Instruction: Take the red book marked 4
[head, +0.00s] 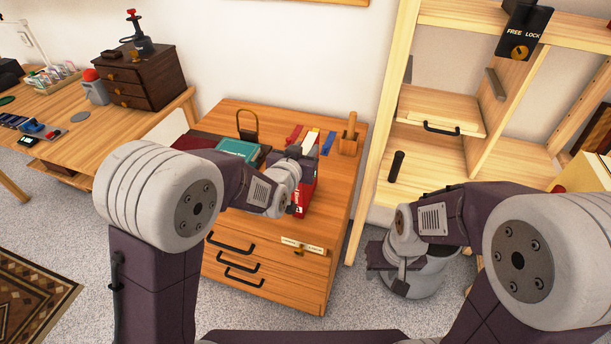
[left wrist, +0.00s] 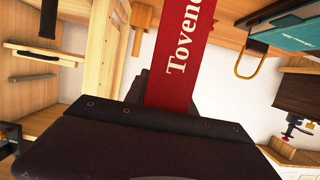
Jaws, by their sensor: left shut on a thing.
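A red book (head: 308,192) is over the right part of the wooden drawer cabinet (head: 335,190). My left gripper (head: 302,155) is shut on it, though the wrist hides much of the grip. In the left wrist view the red book (left wrist: 185,50) stands out beyond the gripper, with white letters reading "Toven…" and the rest cut off. No 4 can be read on it. My right gripper (head: 392,268) is low at the right, in front of a grey bin; its fingers are not clear enough to judge.
A teal book (head: 238,150), a large padlock (head: 247,124) and a wooden holder (head: 348,141) are on the cabinet top. Red, white and blue items lie behind my left gripper. A wooden shelf unit (head: 385,130) rises close on the right. The grey bin (head: 432,275) stands on the floor.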

